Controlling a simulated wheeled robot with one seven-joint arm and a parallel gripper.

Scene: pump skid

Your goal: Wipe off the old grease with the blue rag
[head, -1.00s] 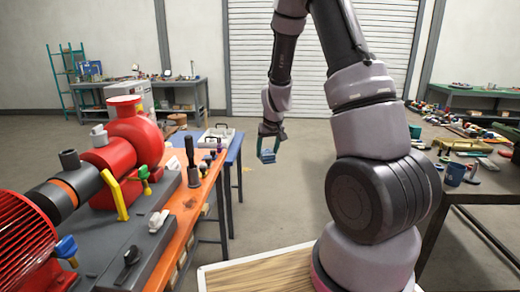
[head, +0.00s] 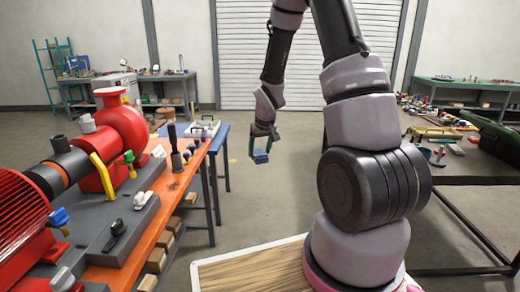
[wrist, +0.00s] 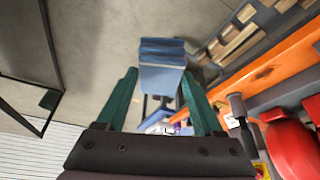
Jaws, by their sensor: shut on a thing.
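My gripper (head: 261,151) hangs in free air over the floor, to the right of the orange bench. Its green fingers are shut on the blue rag (wrist: 162,66), a folded block at the fingertips in the wrist view. The rag also shows small in the head view (head: 261,159). A dark brownish smudge (wrist: 264,74) lies on the orange bench top, right of the rag in the wrist view; it may be the old grease. The rag is well apart from the bench.
The orange bench (head: 150,247) carries a red pump (head: 122,125), a yellow-handled valve (head: 103,175) and a dark upright tool (head: 176,150). A blue table (head: 217,138) stands behind it. A dark table (head: 480,168) with a green case stands at right. Floor between is clear.

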